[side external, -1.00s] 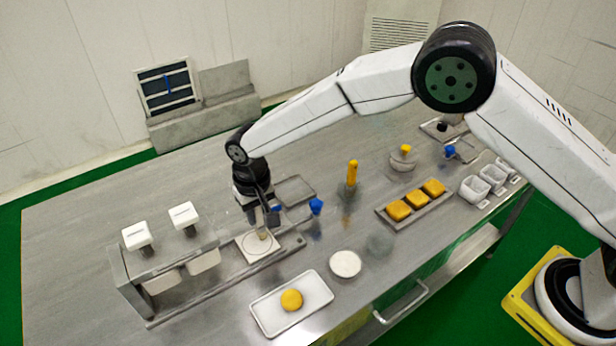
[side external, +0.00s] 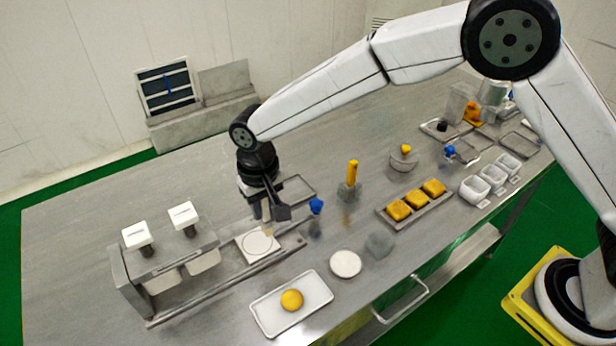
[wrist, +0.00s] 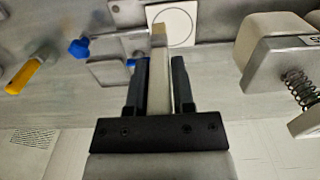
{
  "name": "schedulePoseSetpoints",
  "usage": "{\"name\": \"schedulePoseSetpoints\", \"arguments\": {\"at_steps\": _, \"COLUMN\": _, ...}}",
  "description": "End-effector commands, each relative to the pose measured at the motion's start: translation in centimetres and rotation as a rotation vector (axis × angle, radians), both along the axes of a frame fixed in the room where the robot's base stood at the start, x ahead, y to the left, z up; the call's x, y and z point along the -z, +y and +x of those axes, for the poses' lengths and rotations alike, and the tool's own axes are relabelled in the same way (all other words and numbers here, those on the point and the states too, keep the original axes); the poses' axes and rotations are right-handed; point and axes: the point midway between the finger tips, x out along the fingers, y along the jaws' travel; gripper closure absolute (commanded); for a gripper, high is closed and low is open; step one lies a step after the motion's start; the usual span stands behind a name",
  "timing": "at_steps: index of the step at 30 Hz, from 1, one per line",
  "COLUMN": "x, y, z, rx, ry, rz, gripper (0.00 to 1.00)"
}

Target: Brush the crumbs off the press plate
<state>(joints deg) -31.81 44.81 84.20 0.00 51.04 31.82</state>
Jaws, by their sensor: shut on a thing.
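The press plate (side external: 254,247) is a pale square with a ring marked on it, on the metal rail at the left of the table. It also shows at the top of the wrist view (wrist: 181,18). My gripper (side external: 268,214) points down above the plate's back right edge. In the wrist view my gripper (wrist: 160,62) is shut on a pale flat brush (wrist: 159,90) between its dark fingers. The brush's tan tip is at the plate's edge; I cannot tell whether it touches. I cannot make out any crumbs on the plate.
The press machine with two white-topped posts (side external: 184,216) stands left of the plate. A blue-knobbed tool (side external: 316,206) and a yellow-handled scraper (side external: 352,173) stand to the right.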

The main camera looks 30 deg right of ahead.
Motion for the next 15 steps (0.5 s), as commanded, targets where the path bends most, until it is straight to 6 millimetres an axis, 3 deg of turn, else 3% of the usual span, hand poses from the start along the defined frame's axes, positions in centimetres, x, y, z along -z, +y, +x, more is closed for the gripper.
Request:
{"name": "schedulePoseSetpoints", "arguments": {"at_steps": 7, "x": -2.1, "y": 0.0, "z": 0.0, "rx": 0.000, "ry": -0.002, "rz": 0.001, "gripper": 1.00}}
{"name": "schedulePoseSetpoints", "arguments": {"at_steps": 15, "x": -2.6, "y": 0.0, "z": 0.0, "rx": 0.000, "ry": -0.001, "rz": 0.001, "gripper": 1.00}}
